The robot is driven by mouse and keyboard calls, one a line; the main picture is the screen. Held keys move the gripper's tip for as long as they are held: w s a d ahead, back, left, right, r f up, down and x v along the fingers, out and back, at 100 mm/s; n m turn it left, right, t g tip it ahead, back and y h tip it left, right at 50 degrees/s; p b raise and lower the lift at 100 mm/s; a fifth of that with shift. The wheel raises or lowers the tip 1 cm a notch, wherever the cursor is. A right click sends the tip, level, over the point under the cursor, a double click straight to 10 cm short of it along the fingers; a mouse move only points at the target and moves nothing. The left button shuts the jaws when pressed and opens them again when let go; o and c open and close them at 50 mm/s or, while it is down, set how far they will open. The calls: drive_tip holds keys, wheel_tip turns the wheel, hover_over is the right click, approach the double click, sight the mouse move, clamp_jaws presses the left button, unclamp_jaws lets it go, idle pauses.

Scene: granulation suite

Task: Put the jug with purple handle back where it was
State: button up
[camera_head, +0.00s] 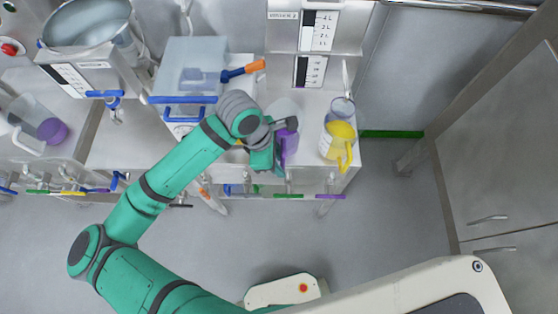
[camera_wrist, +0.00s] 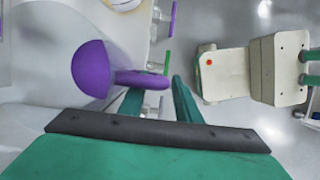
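The jug with the purple handle (camera_head: 289,146) is at the front of the white bench, with a pale translucent body partly hidden by my gripper. In the wrist view its purple handle (camera_wrist: 142,78) and a rounded purple part (camera_wrist: 90,68) show just beyond my fingers. My gripper (camera_head: 275,152) is right beside the handle in the head view. In the wrist view my gripper (camera_wrist: 158,98) has its two fingers apart, with the handle at the fingertips. I cannot tell whether they touch it. Another clear jug with a purple part (camera_head: 52,130) lies at the far left.
A yellow jug (camera_head: 340,138) stands to the right on the bench (camera_head: 312,103). A clear bin with a blue edge (camera_head: 190,72) and an orange-ended tool (camera_head: 243,70) are to the left. The floor (camera_head: 240,235) in front is clear.

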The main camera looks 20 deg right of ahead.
drive_tip(key=shift+s+d, duration=0.1)
drive_tip(key=v, duration=1.2)
drive_tip(key=shift+r, duration=0.2)
idle(0.3)
